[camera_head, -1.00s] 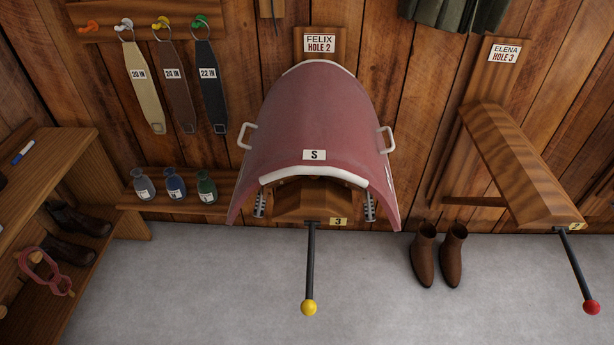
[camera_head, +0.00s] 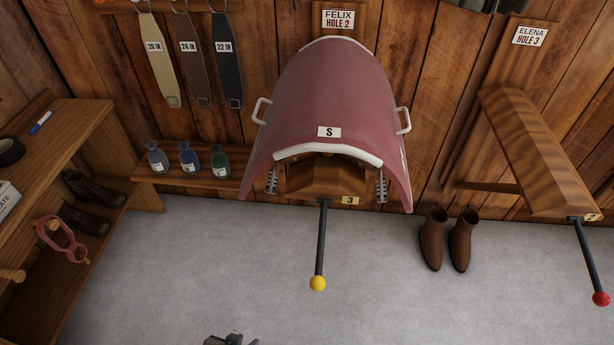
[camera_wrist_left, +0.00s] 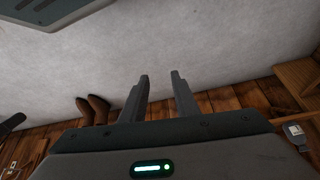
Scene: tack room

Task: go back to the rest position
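My left gripper (camera_head: 230,340) just enters the bottom edge of the head view, in front of the saddle rack and over the grey floor. In the left wrist view its two fingers (camera_wrist_left: 160,82) are apart with nothing between them, so it is open and empty. Most of the left arm is out of the head view. My right gripper is not in the head view. A dark grey panel (camera_wrist_left: 65,8) fills the top left of the left wrist view; I cannot tell what it is.
A maroon saddle pad marked S (camera_head: 335,95) covers rack 3, whose rod ends in a yellow ball (camera_head: 318,284). A bare wooden rack (camera_head: 535,150) has a red-ball rod (camera_head: 601,299). Brown boots (camera_head: 447,240) stand between. Shelving (camera_head: 95,125) is at left. The front floor is clear.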

